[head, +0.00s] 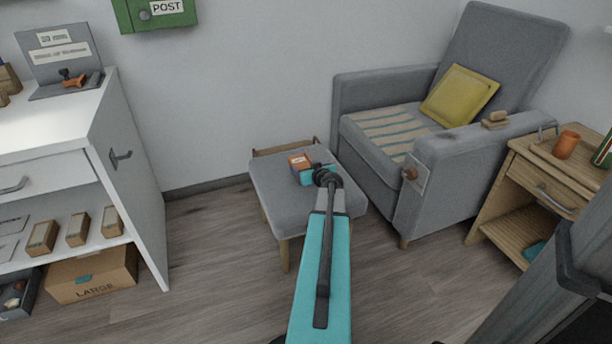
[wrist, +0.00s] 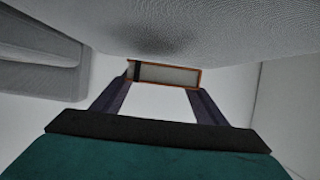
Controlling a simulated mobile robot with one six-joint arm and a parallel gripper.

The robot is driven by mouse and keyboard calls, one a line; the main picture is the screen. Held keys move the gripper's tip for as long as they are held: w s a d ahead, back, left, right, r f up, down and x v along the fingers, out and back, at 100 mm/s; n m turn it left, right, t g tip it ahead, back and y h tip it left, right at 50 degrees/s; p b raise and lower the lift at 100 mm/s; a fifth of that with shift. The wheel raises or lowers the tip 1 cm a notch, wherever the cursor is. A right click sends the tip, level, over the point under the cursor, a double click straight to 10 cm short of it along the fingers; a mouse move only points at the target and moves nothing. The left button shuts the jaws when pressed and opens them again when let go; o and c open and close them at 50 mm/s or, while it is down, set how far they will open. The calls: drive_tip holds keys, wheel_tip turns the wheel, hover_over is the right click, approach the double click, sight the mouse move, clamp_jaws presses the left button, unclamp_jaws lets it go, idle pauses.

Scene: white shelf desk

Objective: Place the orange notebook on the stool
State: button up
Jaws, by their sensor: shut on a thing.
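The orange notebook (head: 299,161) is over the grey stool (head: 272,190) in the head view, near the middle of its cushion. My gripper (head: 307,170) is shut on it; my wrist and arm hide part of the cushion. In the wrist view my two dark fingers hold the notebook (wrist: 168,74) edge-on, with orange covers, pale pages and a dark band. The grey cushion (wrist: 220,30) fills the top of that view, close to the notebook. I cannot tell whether the notebook touches the cushion.
A grey armchair (head: 440,160) with a yellow pillow (head: 460,96) stands right of the stool. A wooden side table (head: 535,180) is farther right. A white shelf desk (head: 135,170) stands at left. The floor between desk and stool is clear.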

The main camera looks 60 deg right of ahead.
drive_tip(key=shift+f+b, duration=0.65)
drive_tip(key=shift+f, duration=1.1)
drive_tip(key=shift+f, duration=0.1)
drive_tip(key=o, duration=1.2)
drive_tip(key=shift+c, duration=0.2)
drive_tip(key=shift+p+v, duration=0.6)
drive_tip(key=shift+v, duration=5.5)
